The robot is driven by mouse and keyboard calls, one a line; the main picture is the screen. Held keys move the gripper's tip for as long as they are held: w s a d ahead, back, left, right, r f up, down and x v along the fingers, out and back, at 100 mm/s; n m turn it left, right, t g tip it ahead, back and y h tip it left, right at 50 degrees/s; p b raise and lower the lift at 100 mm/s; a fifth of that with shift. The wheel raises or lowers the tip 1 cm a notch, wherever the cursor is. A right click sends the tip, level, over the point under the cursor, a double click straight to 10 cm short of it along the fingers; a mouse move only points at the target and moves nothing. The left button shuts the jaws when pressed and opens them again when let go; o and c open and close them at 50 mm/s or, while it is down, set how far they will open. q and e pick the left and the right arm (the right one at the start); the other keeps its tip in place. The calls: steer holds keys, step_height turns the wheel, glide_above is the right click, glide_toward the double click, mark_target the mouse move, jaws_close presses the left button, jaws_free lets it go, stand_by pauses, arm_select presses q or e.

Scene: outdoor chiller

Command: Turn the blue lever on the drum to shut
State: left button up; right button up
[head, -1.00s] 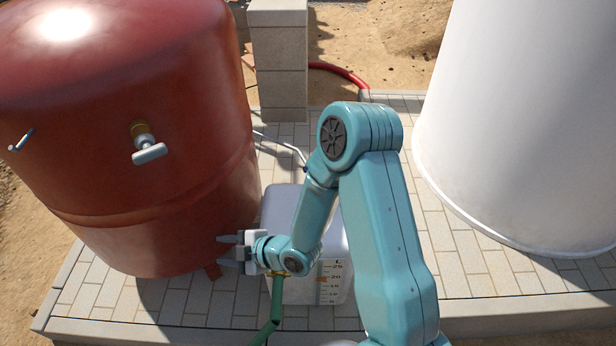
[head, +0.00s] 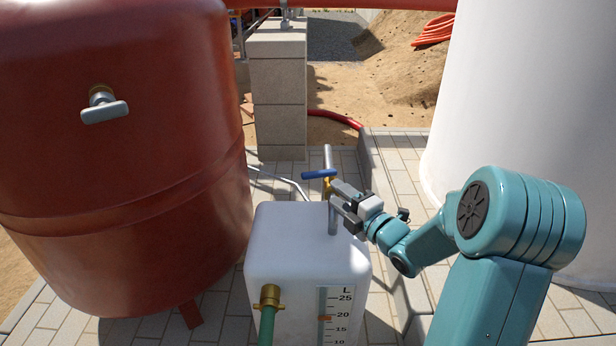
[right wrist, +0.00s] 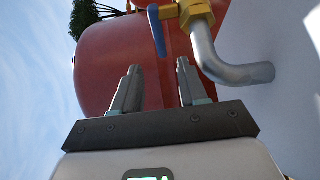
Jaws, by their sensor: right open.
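The blue lever (head: 319,174) sits on a brass valve (head: 327,187) on a grey pipe that rises from the top of a white scaled container (head: 290,240). In the head view the lever points left, across the pipe. In the right wrist view the blue lever (right wrist: 157,30), brass valve (right wrist: 196,12) and bent pipe (right wrist: 230,70) are beyond the fingertips. My right gripper (head: 338,198) is open and empty, just right of the pipe and below the lever. From the wrist view it looks apart from the lever. My left gripper is out of view.
A green hose (head: 267,325) joins the container's front by a brass fitting. A stone pillar (head: 278,90) stands behind, a big white cylinder (head: 530,100) at the right.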

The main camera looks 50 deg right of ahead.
mark_target(315, 178)
steer(key=b+x, duration=0.1)
steer(key=x, duration=1.1)
steer(key=shift+w+d, duration=0.1)
steer(key=shift+w, duration=0.25)
jaws_close()
stand_by(0.6)
